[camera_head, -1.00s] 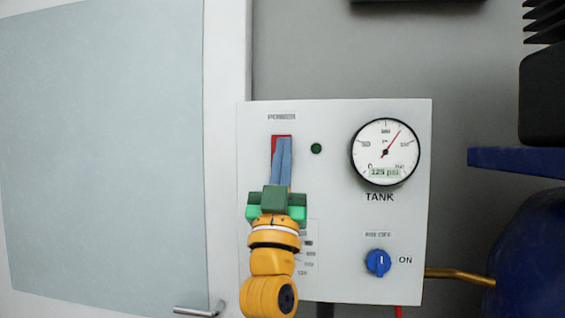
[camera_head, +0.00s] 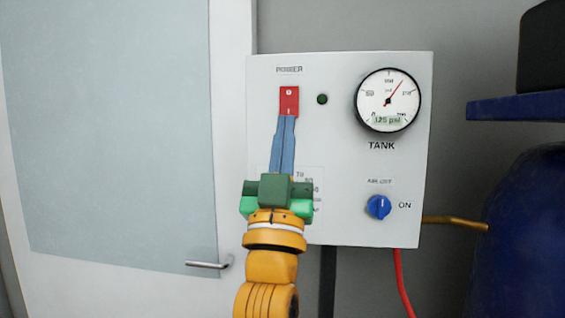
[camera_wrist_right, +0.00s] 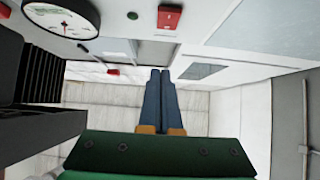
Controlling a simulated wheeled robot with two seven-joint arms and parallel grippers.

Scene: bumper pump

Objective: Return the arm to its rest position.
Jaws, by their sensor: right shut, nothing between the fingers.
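My right gripper (camera_head: 286,120) is shut and empty, with its blue fingers together. In the head view its fingertips lie just below the red power switch (camera_head: 289,101) on the white control panel (camera_head: 340,150). In the right wrist view the shut fingers (camera_wrist_right: 160,72) point at open room, and the red switch (camera_wrist_right: 170,16) shows above, apart from the fingertips. The orange arm behind the gripper is mine. My left gripper is in neither view.
The panel carries a dark green lamp (camera_head: 322,99), a tank gauge (camera_head: 388,100) reading about 125 psi and a blue knob (camera_head: 378,207). A door (camera_head: 110,130) with a handle (camera_head: 207,265) is at left. A blue tank (camera_head: 525,230) and blue shelf (camera_head: 515,107) are at right.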

